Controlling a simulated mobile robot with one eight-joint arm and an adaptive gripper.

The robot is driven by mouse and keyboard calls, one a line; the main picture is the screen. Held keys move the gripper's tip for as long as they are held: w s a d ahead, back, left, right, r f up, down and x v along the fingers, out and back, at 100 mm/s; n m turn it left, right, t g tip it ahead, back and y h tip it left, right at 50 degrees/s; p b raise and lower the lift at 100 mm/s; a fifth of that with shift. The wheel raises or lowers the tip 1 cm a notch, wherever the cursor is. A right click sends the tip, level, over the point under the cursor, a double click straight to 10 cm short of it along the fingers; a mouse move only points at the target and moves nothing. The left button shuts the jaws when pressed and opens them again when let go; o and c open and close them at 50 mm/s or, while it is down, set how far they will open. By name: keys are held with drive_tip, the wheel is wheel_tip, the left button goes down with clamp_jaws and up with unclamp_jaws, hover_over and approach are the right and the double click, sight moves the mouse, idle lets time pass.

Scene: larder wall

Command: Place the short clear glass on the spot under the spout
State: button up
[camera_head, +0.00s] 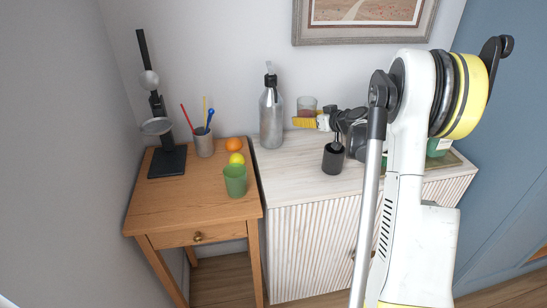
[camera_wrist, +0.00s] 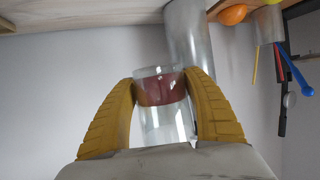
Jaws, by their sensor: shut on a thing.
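My gripper (camera_wrist: 160,90) is shut on the short clear glass (camera_wrist: 160,75), with a yellow finger on each side of it. A reddish tint shows inside or through the glass. In the head view the glass (camera_head: 307,103) is above the back of the white cabinet, right of the grey pump bottle (camera_head: 270,118); my gripper (camera_head: 305,121) is partly hidden by my arm. The bottle has a dark pump top with a small spout (camera_head: 270,70). It also shows behind the glass in the wrist view (camera_wrist: 190,45). No marked spot under a spout is clear.
The wooden table (camera_head: 150,210) bears a black stand (camera_head: 168,162), a utensil cup (camera_head: 204,145), an orange (camera_head: 234,144), a yellow fruit (camera_head: 237,158) and a green cup (camera_head: 235,182). A dark holder (camera_head: 333,160) stands on the cabinet (camera_head: 290,185). The cabinet's front left is clear.

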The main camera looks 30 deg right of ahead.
drive_tip(key=b, duration=0.4)
hover_over(276, 156)
wheel_tip(276, 156, down, 7)
drive_tip(key=shift+a+r, duration=0.1)
drive_tip(key=shift+f+b, duration=1.2)
drive_tip(key=shift+f, duration=0.75)
drive_tip(key=shift+f+b, duration=0.55)
drive_tip(key=shift+f, duration=0.1)
drive_tip(key=o, duration=1.4)
drive_tip(key=shift+r, duration=0.1)
